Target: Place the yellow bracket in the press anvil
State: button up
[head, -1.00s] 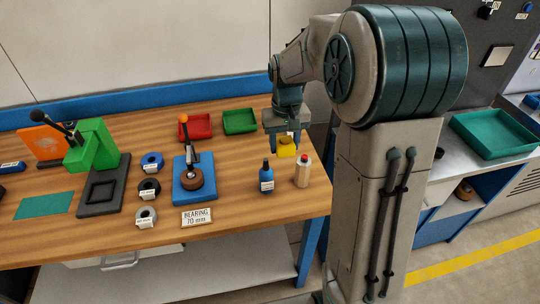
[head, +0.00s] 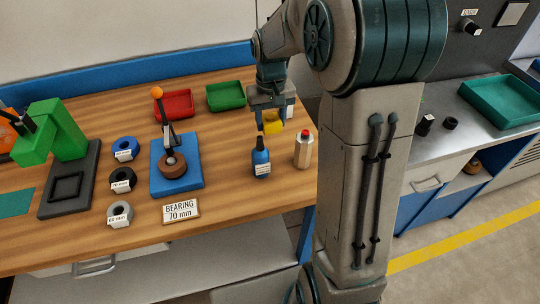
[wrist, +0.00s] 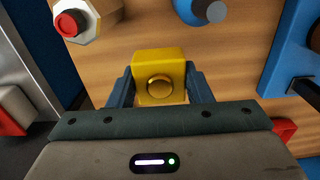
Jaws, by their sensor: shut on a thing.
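The yellow bracket (head: 274,122) is held in my gripper (head: 267,118), above the right part of the wooden bench. In the wrist view the yellow bracket (wrist: 159,63) sits between the two blue-grey fingers of my gripper (wrist: 160,84), with a round boss facing the camera. The green press (head: 52,132) stands at the left of the bench. Its dark base (head: 52,208) has a square recessed frame, the likely anvil (head: 66,188), which looks empty. My gripper is far to the right of it.
A blue bottle (head: 261,160) and a red-capped bottle (head: 303,150) stand just below the gripper. Between gripper and press are a blue fixture (head: 190,181) with an upright lever and several rings, including a blue one (head: 125,144). Red (head: 175,105) and green (head: 226,97) trays lie behind.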

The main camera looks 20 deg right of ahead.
aim_at(271, 153)
notch_tip(271, 153, down, 10)
jog(key=shift+r, duration=0.1)
dwell(0.4)
jog(key=shift+f, duration=0.25)
jog(key=o, duration=1.1)
jog(key=shift+r, duration=0.1)
